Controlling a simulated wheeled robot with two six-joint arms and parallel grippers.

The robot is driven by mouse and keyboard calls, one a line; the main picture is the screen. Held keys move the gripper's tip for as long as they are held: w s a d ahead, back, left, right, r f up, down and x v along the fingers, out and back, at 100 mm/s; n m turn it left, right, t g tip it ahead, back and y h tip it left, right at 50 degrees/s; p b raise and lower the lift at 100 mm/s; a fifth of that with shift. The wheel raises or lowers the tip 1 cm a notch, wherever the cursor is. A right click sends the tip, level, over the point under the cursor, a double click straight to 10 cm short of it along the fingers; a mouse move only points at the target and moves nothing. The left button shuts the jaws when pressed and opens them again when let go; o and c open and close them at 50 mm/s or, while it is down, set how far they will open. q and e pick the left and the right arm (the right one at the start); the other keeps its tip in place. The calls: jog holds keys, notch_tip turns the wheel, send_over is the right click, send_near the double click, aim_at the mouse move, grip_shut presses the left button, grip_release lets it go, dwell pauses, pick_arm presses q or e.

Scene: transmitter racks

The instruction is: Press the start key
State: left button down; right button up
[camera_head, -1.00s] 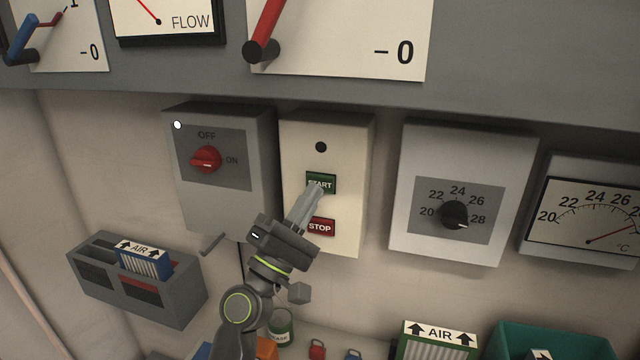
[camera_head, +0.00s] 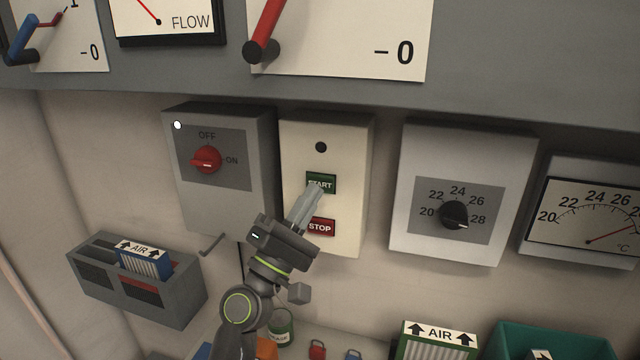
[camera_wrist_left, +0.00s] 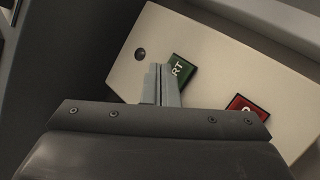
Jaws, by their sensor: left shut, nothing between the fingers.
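The green START key (camera_head: 322,181) is on a cream box (camera_head: 345,150) on the wall, below a dark round lamp (camera_head: 320,147) and above the red STOP key (camera_head: 319,227). My left gripper (camera_head: 316,190) is shut and empty, its fingertips at the lower edge of the START key. In the left wrist view the shut fingers (camera_wrist_left: 160,70) overlap part of the START key (camera_wrist_left: 180,72), hiding some of its lettering; the STOP key (camera_wrist_left: 246,106) lies to the right. I cannot tell whether the fingertips touch the key. My right gripper is not in view.
A grey switch box with a red knob (camera_head: 206,160) is left of the cream box. A dial box (camera_head: 410,190) and a temperature gauge (camera_head: 585,225) are to the right. A grey filter holder (camera_head: 175,300) is at lower left.

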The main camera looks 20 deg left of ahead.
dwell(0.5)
pick_arm(q)
jog(key=shift+w, duration=0.45)
jog(key=shift+w+b, duration=0.4)
jog(key=shift+b, duration=0.1)
dwell(0.4)
jog(key=shift+s, duration=0.85)
jog(key=shift+s+p, duration=0.1)
jog(key=shift+p, duration=0.2)
jog(key=shift+s+p, duration=0.45)
jog(key=shift+s, duration=1.95)
